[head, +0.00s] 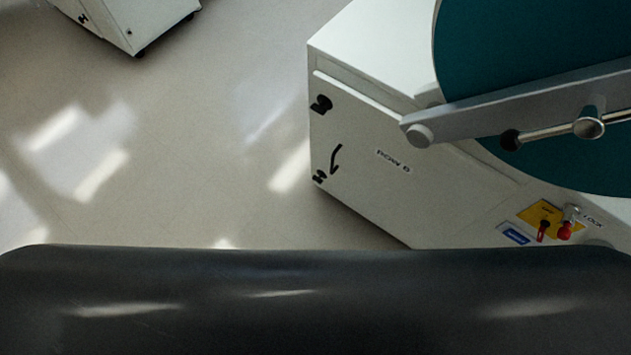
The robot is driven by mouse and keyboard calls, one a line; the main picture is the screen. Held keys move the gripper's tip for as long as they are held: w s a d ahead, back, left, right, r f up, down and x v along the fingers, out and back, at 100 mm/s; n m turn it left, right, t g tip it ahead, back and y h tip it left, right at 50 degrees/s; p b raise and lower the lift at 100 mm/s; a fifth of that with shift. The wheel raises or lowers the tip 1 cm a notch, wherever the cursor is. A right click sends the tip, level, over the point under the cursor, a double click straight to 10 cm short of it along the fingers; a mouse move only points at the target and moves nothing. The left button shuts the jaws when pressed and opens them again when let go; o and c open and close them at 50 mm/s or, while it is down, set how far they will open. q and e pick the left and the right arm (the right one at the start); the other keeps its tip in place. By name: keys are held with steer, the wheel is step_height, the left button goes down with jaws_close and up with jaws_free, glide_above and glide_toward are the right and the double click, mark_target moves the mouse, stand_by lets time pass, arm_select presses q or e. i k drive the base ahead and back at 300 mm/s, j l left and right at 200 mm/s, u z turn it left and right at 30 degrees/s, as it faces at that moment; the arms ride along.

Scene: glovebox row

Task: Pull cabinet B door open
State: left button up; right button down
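A white cabinet (360,180) stands at the right, tilted in the picture. A small label (393,162) on its front is too small to read surely; it seems to end in B. A curved black handle (335,158) sits near the front's left edge, with black fittings (321,103) above it and below it. A large teal disc (540,60) covers the upper right, crossed by a grey bar (480,110) with a metal rod handle (550,133). The front looks shut. Neither of my grippers is in view.
A red knob (564,231) and a yellow plate (540,215) sit on the cabinet's lower right. Another white unit (130,15) stands at the top left. The floor (190,120) between them is clear. A dark rounded surface (300,300) fills the bottom.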

mark_target(423, 199)
steer(key=z, duration=0.75)
